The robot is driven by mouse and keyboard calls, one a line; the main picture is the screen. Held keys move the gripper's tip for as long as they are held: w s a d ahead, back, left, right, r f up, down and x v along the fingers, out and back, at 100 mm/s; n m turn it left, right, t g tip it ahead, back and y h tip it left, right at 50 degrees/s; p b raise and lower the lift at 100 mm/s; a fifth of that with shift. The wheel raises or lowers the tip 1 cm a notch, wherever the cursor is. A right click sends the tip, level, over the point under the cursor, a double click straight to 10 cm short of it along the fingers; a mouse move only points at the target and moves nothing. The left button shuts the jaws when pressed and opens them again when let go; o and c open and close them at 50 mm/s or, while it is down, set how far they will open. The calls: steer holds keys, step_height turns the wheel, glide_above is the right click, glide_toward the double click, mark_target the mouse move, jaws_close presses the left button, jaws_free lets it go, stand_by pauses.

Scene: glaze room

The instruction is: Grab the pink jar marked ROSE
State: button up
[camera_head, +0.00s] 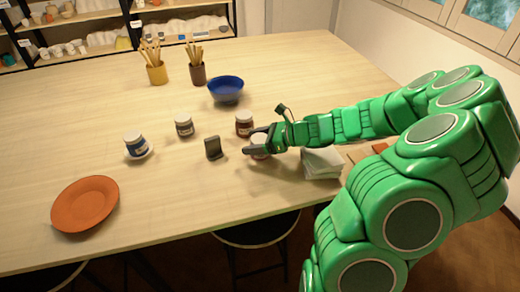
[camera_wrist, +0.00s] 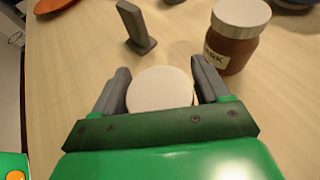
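A jar with a pale, round lid (camera_wrist: 160,89) stands between the two fingers of my gripper (camera_wrist: 161,75) in the wrist view. Its body and any label are hidden under the lid, so I cannot read a mark on it. In the head view the same jar (camera_head: 259,153) stands on the table, partly covered by my gripper (camera_head: 254,142). The fingers lie close along both sides of the jar. I cannot tell whether they press on it or leave a small gap.
A red-brown jar (camera_head: 244,124) stands just behind; its label (camera_wrist: 215,56) is only partly readable. A small grey stand (camera_head: 213,148) is left. A dark jar (camera_head: 184,126), a blue-labelled jar (camera_head: 135,142) on a saucer, and a blue bowl (camera_head: 226,89) stand farther off.

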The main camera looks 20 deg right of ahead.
steer(key=c, duration=0.9)
steer(key=shift+r, duration=0.15)
steer(key=shift+c, duration=0.2)
